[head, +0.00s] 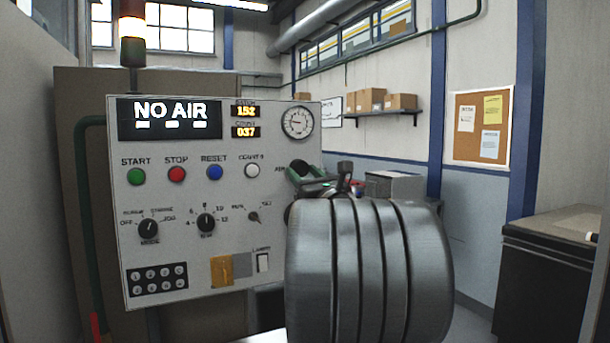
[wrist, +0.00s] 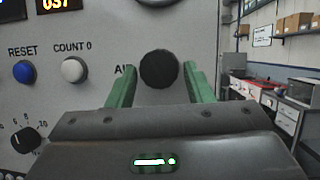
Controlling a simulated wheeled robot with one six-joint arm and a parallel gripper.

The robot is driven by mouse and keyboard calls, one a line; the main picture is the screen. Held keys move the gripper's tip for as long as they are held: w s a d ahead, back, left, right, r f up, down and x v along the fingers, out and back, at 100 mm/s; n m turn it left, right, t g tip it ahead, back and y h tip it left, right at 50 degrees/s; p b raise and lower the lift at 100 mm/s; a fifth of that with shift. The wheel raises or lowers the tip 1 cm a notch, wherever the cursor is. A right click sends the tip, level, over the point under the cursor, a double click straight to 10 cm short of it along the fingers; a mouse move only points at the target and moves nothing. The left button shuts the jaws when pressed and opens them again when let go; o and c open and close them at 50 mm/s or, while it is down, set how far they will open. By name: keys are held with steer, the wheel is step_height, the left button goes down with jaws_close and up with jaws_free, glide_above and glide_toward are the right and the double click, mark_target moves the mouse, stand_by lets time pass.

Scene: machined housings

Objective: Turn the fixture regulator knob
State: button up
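A round black knob (wrist: 159,69) sits on the grey panel in the wrist view, beside a partly hidden label starting "AI"; I take it as the regulator knob. My gripper (wrist: 160,66) is open, with one green finger on each side of the knob. Narrow gaps show between fingers and knob. I cannot tell whether the fingertips reach around it in depth. In the head view, my gripper (head: 302,172) is at the panel's right edge, below the round pressure gauge (head: 298,122), and the knob is not clearly visible. The display (head: 169,119) reads "NO AIR".
The control panel (head: 200,270) carries green, red, blue and white buttons, with a mode selector (head: 148,229) and another dial (head: 206,223) below. A yellow plate (head: 221,271) is low on it. A dark cabinet (head: 545,265) stands at right. Shelved boxes (head: 370,99) are behind.

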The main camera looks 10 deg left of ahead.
steer(key=c, duration=0.6)
steer(key=shift+o, duration=0.2)
steer(key=shift+f+m+b, duration=0.15)
steer(key=shift+m+b, duration=0.25)
steer(key=shift+b, duration=0.35)
